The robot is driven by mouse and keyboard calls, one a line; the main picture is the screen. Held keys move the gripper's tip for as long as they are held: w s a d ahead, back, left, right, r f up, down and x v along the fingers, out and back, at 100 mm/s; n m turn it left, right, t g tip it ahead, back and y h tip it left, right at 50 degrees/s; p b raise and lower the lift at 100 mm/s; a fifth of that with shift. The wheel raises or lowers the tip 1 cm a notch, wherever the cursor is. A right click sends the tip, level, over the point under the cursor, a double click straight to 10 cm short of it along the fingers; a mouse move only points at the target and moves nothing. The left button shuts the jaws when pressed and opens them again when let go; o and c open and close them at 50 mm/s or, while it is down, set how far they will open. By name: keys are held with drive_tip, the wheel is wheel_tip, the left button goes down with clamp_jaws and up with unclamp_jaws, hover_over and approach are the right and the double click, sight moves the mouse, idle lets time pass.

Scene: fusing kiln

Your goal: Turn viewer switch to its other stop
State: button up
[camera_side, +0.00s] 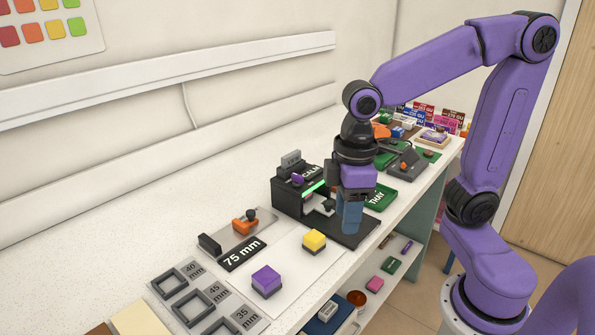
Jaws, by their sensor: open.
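A black viewer (287,204) with a lit green strip stands on the bench near the middle of the side view. A small purple knob (297,180) shows on its top, and a dark knob (329,204) shows at its front opening. I cannot tell for sure which one is the switch, or at which stop it stands. My gripper (350,218) points down over the viewer's black base plate (368,232), just right of the opening. Its blue fingers overlap in this view. I see nothing held between them. The gripper hides part of the viewer's right side.
A yellow-topped block (314,241) and a purple-topped block (266,280) sit in front on a pale mat. A 75 mm stop with an orange slider (244,224) lies left. A green tray (381,197) and a grey device (407,166) stand behind right. Square frames (193,306) lie front left.

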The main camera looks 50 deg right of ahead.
drive_tip(key=w+r+m, duration=0.3)
drive_tip(key=w, duration=0.6)
wheel_tip(320, 180, up, 7)
drive_tip(key=m, duration=0.6)
hover_over(298, 175)
wheel_tip(298, 175, down, 17)
drive_tip(key=shift+f, duration=0.2)
clamp_jaws()
